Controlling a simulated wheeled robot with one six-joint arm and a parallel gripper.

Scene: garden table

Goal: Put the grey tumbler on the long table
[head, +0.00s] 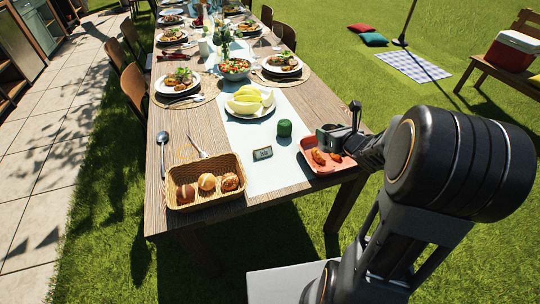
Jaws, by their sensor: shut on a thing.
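The long wooden table (185,122) runs away from me with a pale runner along its middle. My gripper (337,134) is at the table's near right corner, above the red tray (318,165). It is shut on a dark grey object, which looks like the grey tumbler (327,138). The tumbler looks upright; the fingers and wrist hide part of it. I cannot tell whether its base touches the tray or hangs above it.
The red tray holds browned food. Left of it are a green jar (284,128), a small display (263,153) and a bread basket (205,184). A plate of yellow fruit (248,101) stands behind. Bare wood shows along the left edge and beside the basket.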

